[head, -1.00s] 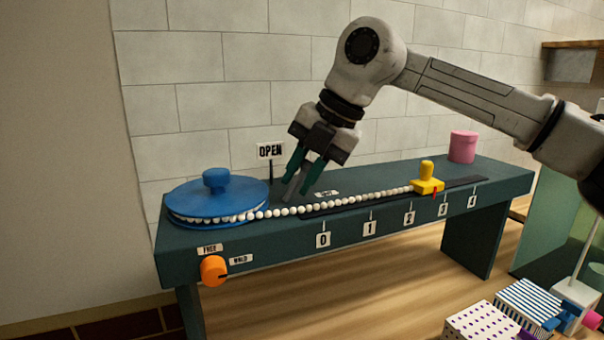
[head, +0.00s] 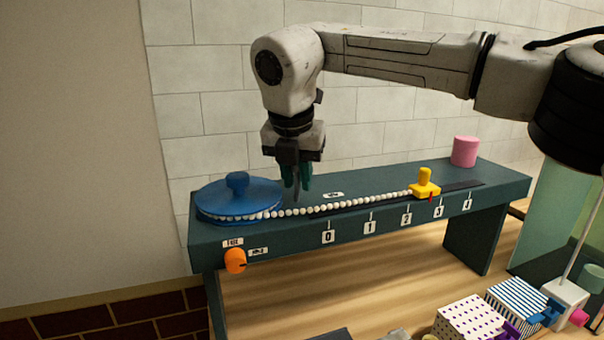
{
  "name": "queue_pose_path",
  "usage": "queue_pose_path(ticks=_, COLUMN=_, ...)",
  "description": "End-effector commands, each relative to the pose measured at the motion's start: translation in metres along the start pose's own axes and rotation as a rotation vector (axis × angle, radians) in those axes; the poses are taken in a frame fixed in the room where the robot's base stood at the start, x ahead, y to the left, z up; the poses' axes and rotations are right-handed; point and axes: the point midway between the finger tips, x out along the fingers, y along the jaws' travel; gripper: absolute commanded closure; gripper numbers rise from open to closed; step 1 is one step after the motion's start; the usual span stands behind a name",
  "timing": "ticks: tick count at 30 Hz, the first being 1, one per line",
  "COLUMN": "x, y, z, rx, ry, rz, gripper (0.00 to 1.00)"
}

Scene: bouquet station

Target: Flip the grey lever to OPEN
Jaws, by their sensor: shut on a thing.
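The grey lever (head: 297,194) stands on the dark green bench behind the bead string, close to upright. My gripper (head: 296,180) points down over it, with its teal fingers shut around the lever's upper part. Only a narrow strip of the lever shows between and below the fingers. The OPEN sign is not visible now; my gripper and wrist cover the area behind the lever. A small white label (head: 333,195) lies on the bench right of the lever, too small to read.
A blue lidded reel (head: 238,197) stands left of the lever. A white bead string (head: 345,204) runs to a yellow slider (head: 424,186). An orange knob (head: 235,261) is on the front, and a pink cylinder (head: 465,151) stands at the right end.

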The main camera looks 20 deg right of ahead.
Motion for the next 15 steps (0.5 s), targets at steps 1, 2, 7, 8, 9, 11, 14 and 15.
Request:
queue_pose_path(ticks=1, x=-0.0016, y=0.0011, z=-0.0002, rx=-0.004, ry=-0.010, rz=-0.011, gripper=1.00)
queue_pose_path(ticks=2, x=-0.0016, y=0.0014, z=-0.0004, rx=-0.006, ry=-0.013, rz=-0.016, gripper=1.00)
queue_pose_path(ticks=7, x=-0.0010, y=0.0023, z=-0.0013, rx=-0.014, ry=-0.027, rz=-0.036, gripper=1.00)
queue_pose_path(ticks=8, x=-0.0010, y=0.0023, z=-0.0014, rx=-0.015, ry=-0.028, rz=-0.038, gripper=1.00)
queue_pose_path(ticks=9, x=-0.0009, y=0.0023, z=-0.0015, rx=-0.015, ry=-0.028, rz=-0.039, gripper=1.00)
queue_pose_path(ticks=11, x=-0.0009, y=0.0023, z=-0.0016, rx=-0.016, ry=-0.028, rz=-0.040, gripper=1.00)
queue_pose_path(ticks=14, x=-0.0008, y=0.0023, z=-0.0018, rx=-0.016, ry=-0.028, rz=-0.040, gripper=1.00)
queue_pose_path(ticks=15, x=-0.0007, y=0.0023, z=-0.0019, rx=-0.016, ry=-0.028, rz=-0.040, gripper=1.00)
